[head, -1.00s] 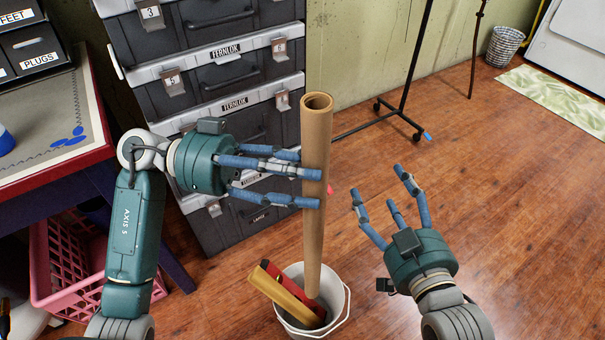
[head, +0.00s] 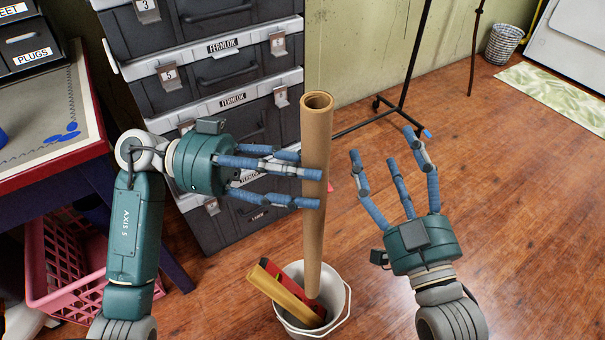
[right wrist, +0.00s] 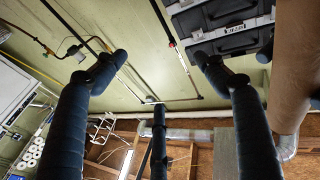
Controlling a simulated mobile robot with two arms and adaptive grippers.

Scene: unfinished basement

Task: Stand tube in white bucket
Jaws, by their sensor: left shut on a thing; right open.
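A long brown cardboard tube (head: 316,150) stands nearly upright, with its lower end inside the mouth of the white bucket (head: 339,312). Whether its bottom touches the bucket floor is hidden. My left gripper (head: 312,187) is shut on the tube at its upper-middle part. My right gripper (head: 394,172) is open and empty, to the right of the tube, fingers pointing up. In the right wrist view the tube (right wrist: 292,65) shows at the right edge, apart from the open fingers.
A yellow item (head: 285,290) and a red item (head: 299,281) lean in the bucket. Dark stacked cases (head: 235,125) stand behind the tube. A pink crate (head: 62,265) is under the table at left. A black stand's wheeled base (head: 400,108) is behind.

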